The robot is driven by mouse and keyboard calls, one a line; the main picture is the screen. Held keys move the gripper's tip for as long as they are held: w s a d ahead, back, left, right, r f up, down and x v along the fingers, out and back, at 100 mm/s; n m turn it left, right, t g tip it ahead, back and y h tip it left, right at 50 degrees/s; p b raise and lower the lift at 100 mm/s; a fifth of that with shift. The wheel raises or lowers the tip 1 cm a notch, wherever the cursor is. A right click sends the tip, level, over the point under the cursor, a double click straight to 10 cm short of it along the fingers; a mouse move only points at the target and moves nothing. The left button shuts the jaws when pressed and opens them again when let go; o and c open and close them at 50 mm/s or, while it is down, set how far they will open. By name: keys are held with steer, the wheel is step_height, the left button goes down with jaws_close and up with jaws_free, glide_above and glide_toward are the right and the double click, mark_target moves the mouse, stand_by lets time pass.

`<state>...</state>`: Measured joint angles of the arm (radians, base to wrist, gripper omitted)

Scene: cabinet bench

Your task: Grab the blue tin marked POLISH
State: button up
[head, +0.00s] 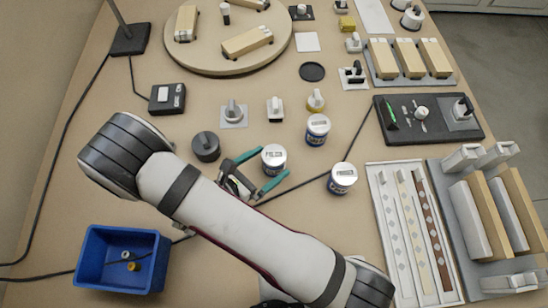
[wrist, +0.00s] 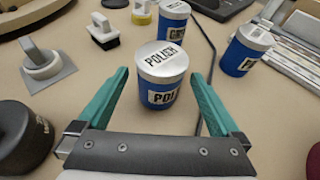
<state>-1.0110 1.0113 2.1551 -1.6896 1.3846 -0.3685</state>
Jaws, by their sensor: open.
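The blue tin marked POLISH (wrist: 161,92) stands upright, with a silver lid and black lettering on lid and side. It also shows in the head view (head: 273,160). My gripper (wrist: 160,78) is open, its teal fingers on either side of this tin with a visible gap at each side. In the head view my gripper (head: 272,164) reaches the tin from the lower left. A second blue tin (wrist: 173,28) stands behind it, and a third blue tin (wrist: 240,58) stands to the right. Their labels are only partly readable here. Both also show in the head view.
A black round knob (head: 206,146) and grey and white knobs on plates stand to the left and behind. A black cable (head: 352,145) runs past the tins. A blue bin (head: 122,260) is at front left. A panel of sliders (head: 412,232) stands right.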

steer(key=x, duration=0.2)
steer(key=shift+w+d+f, duration=0.15)
steer(key=shift+w+d, duration=0.05)
jaws_close()
stand_by(0.4)
